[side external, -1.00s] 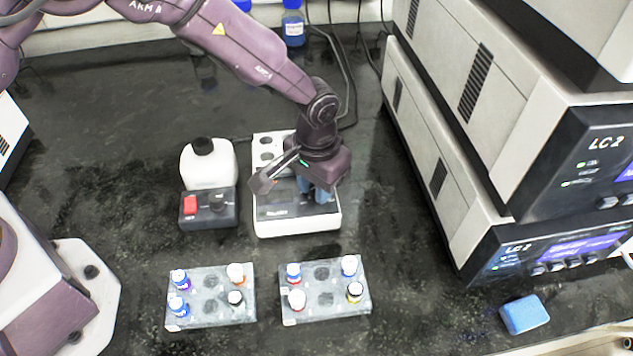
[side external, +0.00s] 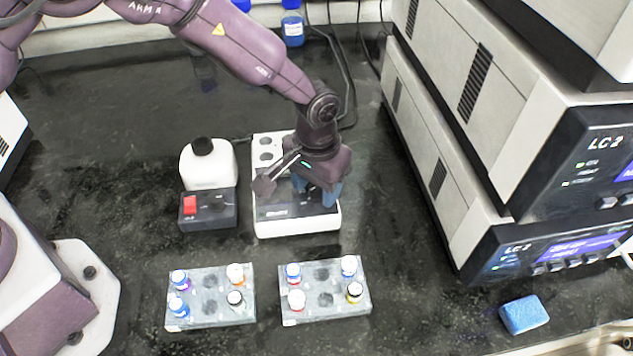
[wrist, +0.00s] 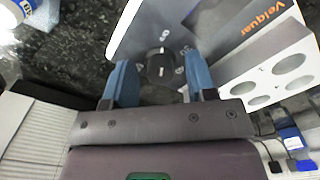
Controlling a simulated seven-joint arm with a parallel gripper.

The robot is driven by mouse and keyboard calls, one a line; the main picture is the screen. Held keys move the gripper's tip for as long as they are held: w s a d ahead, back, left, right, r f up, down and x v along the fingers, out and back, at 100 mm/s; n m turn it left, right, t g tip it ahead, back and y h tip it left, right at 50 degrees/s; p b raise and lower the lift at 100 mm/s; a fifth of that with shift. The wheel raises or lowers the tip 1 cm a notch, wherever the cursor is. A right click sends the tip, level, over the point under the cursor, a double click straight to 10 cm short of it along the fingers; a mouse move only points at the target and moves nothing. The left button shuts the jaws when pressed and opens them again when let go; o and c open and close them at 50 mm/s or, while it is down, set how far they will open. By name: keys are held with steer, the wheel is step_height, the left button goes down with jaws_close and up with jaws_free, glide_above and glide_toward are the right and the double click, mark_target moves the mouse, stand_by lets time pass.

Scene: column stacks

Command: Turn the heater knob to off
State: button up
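The heater (side external: 270,226) is a white unit with a dark front panel and round wells at its back. In the wrist view, its black round knob (wrist: 160,66) with a light pointer mark stands on the panel, with printed marks around it. My gripper (side external: 317,193) is over the panel's right part, pointing down. Its two blue fingers are spread apart. In the wrist view, the knob appears between the fingertips, with a gap on each side. I cannot tell how far the fingertips reach down beside it. In the side view my gripper largely hides the knob.
A dark box (side external: 226,222) with a red switch and a white bottle (side external: 207,168) stand left of the heater. Two vial racks (side external: 209,281) (side external: 324,312) lie in front. Tall LC units (side external: 470,215) rise on the right. A blue sponge (side external: 524,315) lies at front right.

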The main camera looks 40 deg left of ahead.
mark_target(315, 187)
step_height(315, 187, up, 13)
stand_by(0.5)
stand_by(0.3)
steer(key=s+a+r+t, duration=0.2)
steer(key=s+a+r, duration=0.6)
steer(key=s+a, duration=0.2)
steer(key=s+a+r+t, duration=0.3)
steer(key=s+a+r, duration=0.6)
steer(key=s+a, duration=0.2)
steer(key=shift+s+a+t, duration=0.15)
steer(key=shift+s+t, duration=0.15)
steer(key=shift+s, duration=0.65)
